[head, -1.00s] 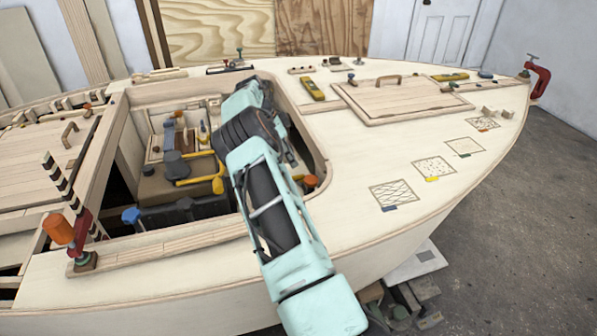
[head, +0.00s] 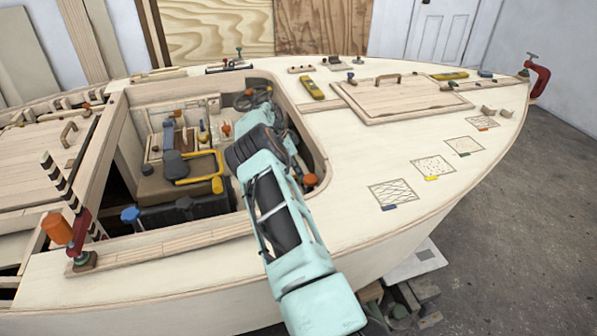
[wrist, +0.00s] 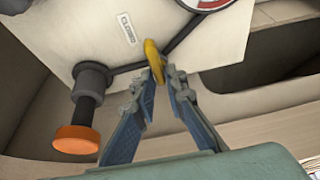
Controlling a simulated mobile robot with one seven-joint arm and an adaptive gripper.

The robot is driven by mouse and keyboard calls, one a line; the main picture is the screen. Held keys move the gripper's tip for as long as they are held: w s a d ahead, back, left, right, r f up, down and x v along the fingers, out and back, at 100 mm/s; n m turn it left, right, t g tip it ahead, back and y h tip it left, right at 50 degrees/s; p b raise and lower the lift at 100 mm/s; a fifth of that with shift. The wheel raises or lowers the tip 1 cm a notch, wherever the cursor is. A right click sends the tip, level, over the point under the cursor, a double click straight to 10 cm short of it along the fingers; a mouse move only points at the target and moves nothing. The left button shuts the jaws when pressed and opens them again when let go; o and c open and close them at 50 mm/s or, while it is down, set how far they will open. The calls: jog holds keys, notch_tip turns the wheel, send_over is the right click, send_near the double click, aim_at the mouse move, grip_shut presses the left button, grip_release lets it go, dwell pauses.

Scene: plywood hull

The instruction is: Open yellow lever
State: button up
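The yellow lever (wrist: 151,56) shows in the wrist view as a rounded yellow grip beside a pale panel with a small label and a dark rod. My gripper (wrist: 160,76) has its two fingers drawn together, with the yellow grip between the tips; it looks shut on it. How firmly they press is not clear. In the head view my arm reaches down into the open cockpit, and its links hide my gripper and the lever.
An orange knob (wrist: 76,139) on a dark stem stands left of my fingers. A steering wheel (head: 253,98) is at the cockpit's far side. A yellow-framed tool (head: 205,165) lies in the cockpit. The wooden coaming (head: 320,150) borders my arm on the right.

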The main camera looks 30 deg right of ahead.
grip_shut()
jog(key=shift+n, duration=0.4)
jog(key=n+t+b, duration=0.1)
jog(key=n+b, duration=0.1)
jog(key=n, duration=0.1)
jog(key=shift+s+f+n+t, duration=0.1)
jog(key=shift+s+n+t, duration=0.1)
jog(key=shift+n+t, duration=0.15)
jog(key=n+t+b, duration=0.1)
jog(key=n, duration=0.1)
jog(key=n+t+b, duration=0.1)
jog(key=n, duration=0.2)
jog(key=shift+s+d+y, duration=0.1)
jog(key=shift+s+y, duration=0.1)
jog(key=shift+y, duration=0.2)
jog(key=n+b, duration=0.1)
jog(key=n, duration=0.1)
jog(key=n+t+y+b, duration=0.1)
jog(key=n, duration=0.2)
jog(key=shift+s+d+n+t, duration=0.15)
jog(key=shift+d+n+t, duration=0.05)
jog(key=shift+n+t, duration=0.05)
jog(key=shift+n+y+b, duration=0.35)
jog(key=shift+n+y, duration=0.35)
jog(key=shift+n, duration=0.8)
